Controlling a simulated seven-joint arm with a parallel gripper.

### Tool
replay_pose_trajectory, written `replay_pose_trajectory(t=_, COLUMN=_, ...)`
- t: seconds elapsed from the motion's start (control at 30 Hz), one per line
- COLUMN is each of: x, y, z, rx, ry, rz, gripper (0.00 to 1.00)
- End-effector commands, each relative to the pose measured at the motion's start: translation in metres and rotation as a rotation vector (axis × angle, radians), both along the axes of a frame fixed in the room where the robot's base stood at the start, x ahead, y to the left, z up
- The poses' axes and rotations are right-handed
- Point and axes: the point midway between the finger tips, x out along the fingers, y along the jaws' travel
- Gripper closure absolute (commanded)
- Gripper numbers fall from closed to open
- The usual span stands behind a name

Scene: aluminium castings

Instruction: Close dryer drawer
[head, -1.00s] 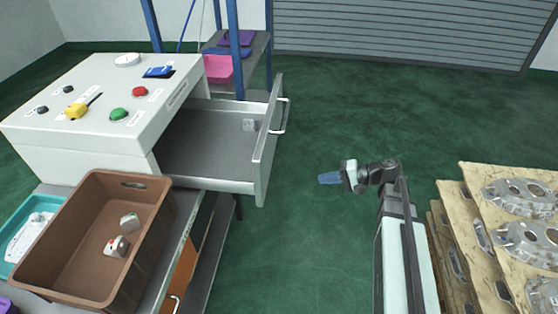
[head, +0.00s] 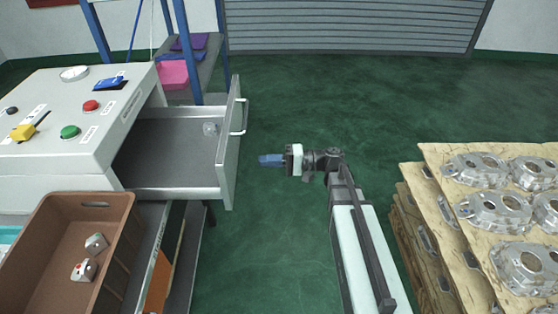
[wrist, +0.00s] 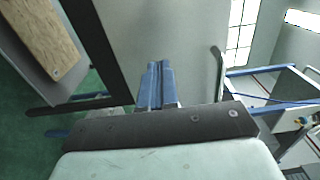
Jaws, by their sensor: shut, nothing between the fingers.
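The dryer (head: 60,165) is a light grey box with a control panel on top, at the left of the head view. Its drawer (head: 165,150) is pulled out to the right, and a small light-coloured part (head: 210,128) lies inside. The drawer front (head: 229,150) carries a bar handle (head: 240,117) on its outer face. My gripper (head: 262,160) is shut and empty, with its blue fingers pointing left at the drawer front, a small gap to its right. In the wrist view, the shut blue fingers (wrist: 157,85) point at a plain grey surface.
A brown crate (head: 75,200) with two small parts stands in front of the dryer. At the right, a stack of brown layers (head: 425,165) bears several aluminium castings (head: 495,215). Green floor (head: 330,100) lies open behind my gripper. A blue-post rack stands behind the dryer.

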Motion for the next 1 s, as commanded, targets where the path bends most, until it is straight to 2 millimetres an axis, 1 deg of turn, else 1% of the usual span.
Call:
replay_pose_trajectory(t=0.03, x=-0.001, y=0.009, z=0.000, rx=0.000, ry=0.000, rz=0.002, gripper=1.00)
replay_pose_trajectory(t=0.2, x=-0.001, y=0.035, z=0.000, rx=0.000, ry=0.000, rz=0.002, gripper=1.00)
replay_pose_trajectory(t=0.43, x=0.000, y=0.062, z=0.000, rx=0.000, ry=0.000, rz=0.001, gripper=1.00)
replay_pose_trajectory(t=0.6, x=0.000, y=0.072, z=0.000, rx=0.000, ry=0.000, rz=0.000, gripper=1.00)
replay_pose_trajectory(t=0.7, x=0.000, y=0.075, z=0.000, rx=0.000, ry=0.000, rz=-0.001, gripper=1.00)
replay_pose_trajectory(t=1.0, x=0.000, y=0.075, z=0.000, rx=0.000, ry=0.001, rz=-0.001, gripper=1.00)
